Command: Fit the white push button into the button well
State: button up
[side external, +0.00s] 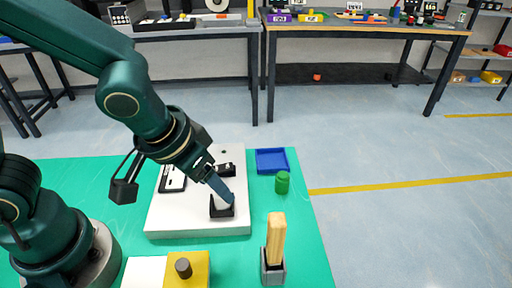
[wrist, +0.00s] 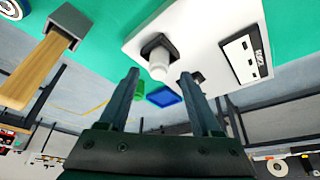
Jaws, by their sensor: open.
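The white push button (wrist: 159,68) stands upright in the black square button well (wrist: 158,44) on the white board; how deep it sits I cannot tell. In the side view the well (side external: 222,212) is near the board's front right, and the button (side external: 220,201) shows partly behind a finger. My gripper (side external: 228,194) is just above the well. In the wrist view my gripper (wrist: 160,73) is open, with one finger on each side of the button and a gap showing on both sides.
The white board (side external: 180,222) also carries black-and-white parts (side external: 173,179). To its right are a blue tray (side external: 271,168), a green cylinder (side external: 282,182) and a wooden block (side external: 276,238) upright in a grey holder. A yellow block (side external: 190,268) with a dark knob is in front.

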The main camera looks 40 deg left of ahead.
jog(key=v, duration=0.9)
jog(key=s+a+t, duration=0.1)
jog(key=s+a, duration=0.2)
jog(key=a, duration=0.4)
jog(key=shift+s+f, duration=0.3)
jog(key=shift+f, duration=0.05)
